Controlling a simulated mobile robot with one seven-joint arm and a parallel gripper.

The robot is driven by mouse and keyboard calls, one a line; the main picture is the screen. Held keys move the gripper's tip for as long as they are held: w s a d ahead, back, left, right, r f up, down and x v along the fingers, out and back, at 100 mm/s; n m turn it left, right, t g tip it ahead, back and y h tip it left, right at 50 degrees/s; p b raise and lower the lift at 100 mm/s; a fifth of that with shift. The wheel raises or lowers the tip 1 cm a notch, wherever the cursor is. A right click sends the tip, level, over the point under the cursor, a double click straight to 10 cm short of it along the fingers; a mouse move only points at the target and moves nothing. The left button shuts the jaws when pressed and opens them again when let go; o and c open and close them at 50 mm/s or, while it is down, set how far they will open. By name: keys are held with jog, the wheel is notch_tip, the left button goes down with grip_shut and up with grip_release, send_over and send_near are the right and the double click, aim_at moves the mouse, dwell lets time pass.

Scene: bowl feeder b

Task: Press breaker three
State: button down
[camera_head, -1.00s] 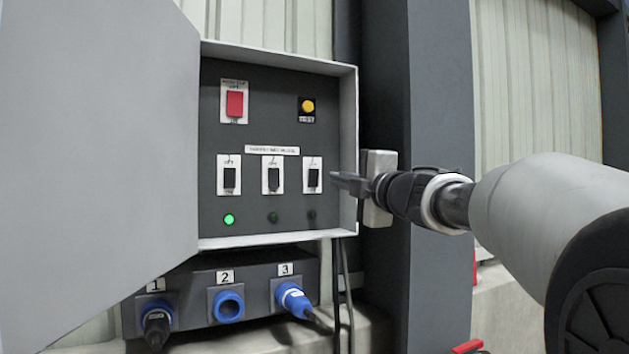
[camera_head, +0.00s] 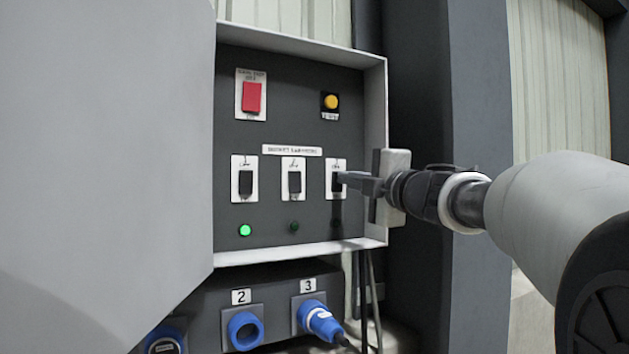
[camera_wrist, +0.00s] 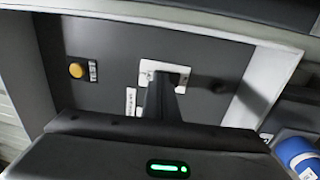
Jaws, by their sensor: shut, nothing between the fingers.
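The open breaker box holds a dark panel (camera_head: 290,120) with three black breakers in a row. Breaker three (camera_head: 337,184), the rightmost, sits on a white plate. My gripper (camera_head: 345,179) is shut and empty, its tips at breaker three and overlapping it in the head view. I cannot tell whether the tips touch the breaker. A green lamp (camera_head: 245,230) is lit under the left breaker. The lamp under the middle breaker (camera_head: 294,186) is dark; the one under breaker three is hard to make out.
The box's grey door (camera_head: 105,150) stands open at the left. The box's right wall (camera_head: 375,150) is close beside my gripper. A red switch (camera_head: 251,97) and yellow button (camera_head: 331,101) are above.

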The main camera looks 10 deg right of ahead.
dwell(0.4)
jog(key=p, duration=0.4)
jog(key=shift+w+a+r+g, duration=0.1)
jog(key=shift+w+r+g, duration=0.1)
jog(key=shift+r+g, duration=0.1)
jog(key=shift+s+p, duration=0.1)
jog(key=shift+p, duration=0.25)
